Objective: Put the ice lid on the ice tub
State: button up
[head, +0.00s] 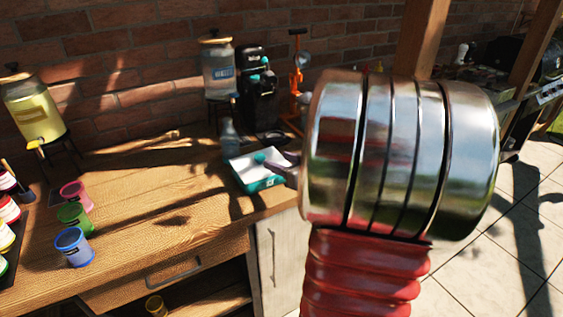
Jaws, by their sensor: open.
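I cannot make out an ice tub or an ice lid in the head view. A large shiny metal joint and a red ribbed sleeve of my own arm fill the right half and hide part of the scene behind them. My gripper does not show. How it stands relative to the tub and lid cannot be seen.
A wooden counter (150,215) holds pink (76,196), green (74,217) and blue (74,248) cups, a yellow drink dispenser (36,108), a clear dispenser (219,77), a black machine (256,98), an orange press (297,75) and a teal-and-white box (256,178). Its middle is fairly clear.

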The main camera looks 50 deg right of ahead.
jog(key=w+a+r+m+g+h, duration=0.1)
jog(key=w+a+r+g+h, duration=0.2)
jog(key=a+r, duration=0.55)
jog(key=s+a+f+n+g+y, duration=0.1)
jog(key=s+a, duration=0.4)
jog(key=a, duration=0.4)
jog(key=s+a+f+n+g+y, duration=0.1)
jog(key=s+a+f+g+y, duration=0.1)
jog(key=s+a, duration=0.4)
jog(key=s+a+f+g+y, duration=0.2)
jog(key=s+a, duration=0.3)
jog(key=a, duration=0.7)
jog(key=shift+s+n, duration=0.25)
jog(key=shift+n, duration=0.15)
